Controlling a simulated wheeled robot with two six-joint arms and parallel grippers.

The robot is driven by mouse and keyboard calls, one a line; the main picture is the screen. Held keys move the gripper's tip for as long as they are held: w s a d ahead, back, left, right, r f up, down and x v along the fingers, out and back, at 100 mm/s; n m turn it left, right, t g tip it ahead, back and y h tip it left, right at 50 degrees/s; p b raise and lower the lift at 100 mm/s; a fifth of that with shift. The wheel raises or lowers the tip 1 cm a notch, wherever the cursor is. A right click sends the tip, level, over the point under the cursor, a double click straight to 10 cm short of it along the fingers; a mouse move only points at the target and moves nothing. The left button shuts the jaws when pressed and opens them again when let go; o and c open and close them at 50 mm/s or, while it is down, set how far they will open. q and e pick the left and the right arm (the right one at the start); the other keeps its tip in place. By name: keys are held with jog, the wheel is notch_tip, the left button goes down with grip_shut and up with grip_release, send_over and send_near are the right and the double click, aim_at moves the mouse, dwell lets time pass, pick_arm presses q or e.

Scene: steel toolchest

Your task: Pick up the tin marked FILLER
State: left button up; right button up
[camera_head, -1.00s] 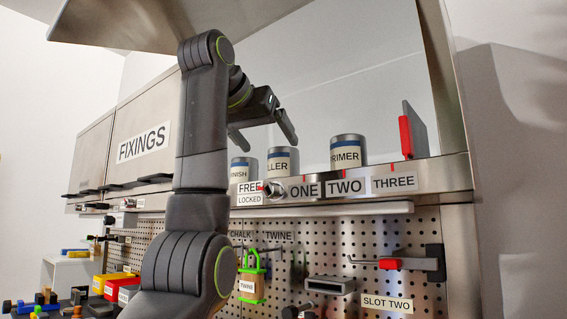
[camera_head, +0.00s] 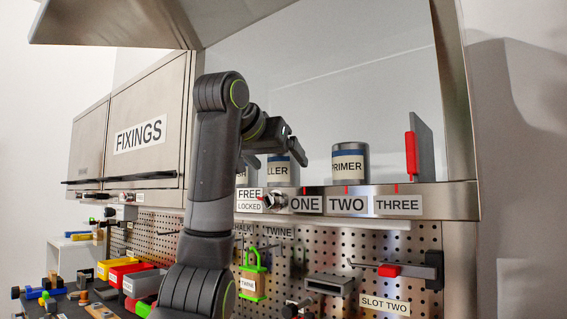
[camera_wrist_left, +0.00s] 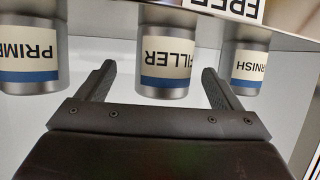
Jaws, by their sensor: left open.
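The FILLER tin (camera_head: 285,175) is grey metal with a pale label and blue band. It stands on the shelf between two other tins; in the head view my left gripper hides its upper left part. The tin also shows upside down in the left wrist view (camera_wrist_left: 166,50). My left gripper (camera_head: 278,160) is open. In the left wrist view its two fingers (camera_wrist_left: 158,72) point toward the tin, one on each side, with gaps to it. I cannot tell how far the fingers reach along its sides. My right gripper is not in view.
The PRIMER tin (camera_head: 350,163) stands to the right of the FILLER tin, and the VARNISH tin (camera_wrist_left: 246,62) on its other side. A red-handled grey plate (camera_head: 420,150) stands farther right. The shelf front bears ONE, TWO and THREE labels.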

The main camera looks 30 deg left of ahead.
aim_at(276, 164)
pick_arm(q)
jog(key=shift+w+a+p, duration=0.1)
jog(key=shift+w+p, duration=0.1)
jog(key=shift+p, duration=0.1)
jog(key=p+x, duration=0.1)
jog(key=x, duration=0.3)
jog(key=shift+a+f+p, duration=0.2)
jog(key=shift+a+p, duration=0.05)
jog(key=shift+p, duration=0.15)
jog(key=shift+w+f, duration=0.15)
jog(key=shift+w, duration=0.2)
jog(key=shift+s, duration=0.1)
jog(key=shift+c, duration=0.4)
jog(key=c, duration=1.2)
